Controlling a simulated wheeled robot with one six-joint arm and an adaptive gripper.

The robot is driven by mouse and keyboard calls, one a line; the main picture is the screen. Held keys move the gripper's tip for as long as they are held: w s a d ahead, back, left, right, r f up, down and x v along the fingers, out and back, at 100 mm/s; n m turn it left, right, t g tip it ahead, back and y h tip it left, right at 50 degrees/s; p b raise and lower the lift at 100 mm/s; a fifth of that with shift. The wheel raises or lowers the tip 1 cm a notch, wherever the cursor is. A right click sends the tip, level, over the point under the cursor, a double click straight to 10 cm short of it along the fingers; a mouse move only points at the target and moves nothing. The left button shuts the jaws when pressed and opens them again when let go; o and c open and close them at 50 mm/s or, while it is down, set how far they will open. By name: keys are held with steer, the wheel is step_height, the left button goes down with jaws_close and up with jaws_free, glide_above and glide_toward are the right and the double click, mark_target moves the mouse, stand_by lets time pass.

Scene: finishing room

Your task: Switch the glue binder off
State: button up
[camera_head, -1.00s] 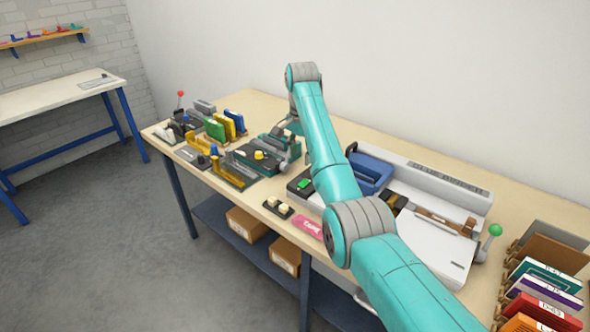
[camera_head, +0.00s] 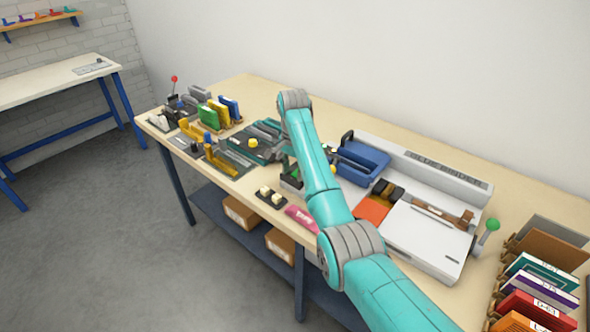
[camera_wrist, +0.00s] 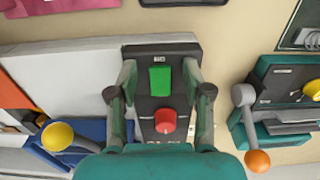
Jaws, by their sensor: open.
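The glue binder (camera_head: 425,238) is a long white machine with its name on the back rail, right of centre on the bench in the head view. Its dark control box (camera_wrist: 158,122) shows in the wrist view with a green rectangular button (camera_wrist: 160,82) and a red round button (camera_wrist: 165,121). In the head view the box is mostly hidden behind my arm. My gripper (camera_wrist: 161,76) is open and empty, its two fingers on either side of the box, with the green button between the tips. I cannot tell whether the fingers touch the box.
A blue tray (camera_head: 361,163) and an orange piece (camera_head: 372,208) lie beside my arm. In the wrist view, levers with yellow (camera_wrist: 57,136) and orange (camera_wrist: 257,161) balls flank the fingers.

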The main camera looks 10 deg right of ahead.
jaws_close()
steer(key=shift+w+d+r+g+y, duration=0.1)
steer(key=shift+d+g+y, duration=0.1)
steer(key=shift+g+y, duration=0.25)
steer(key=shift+w+g+y, duration=0.1)
steer(key=shift+g+y, duration=0.25)
steer(key=shift+y, duration=0.3)
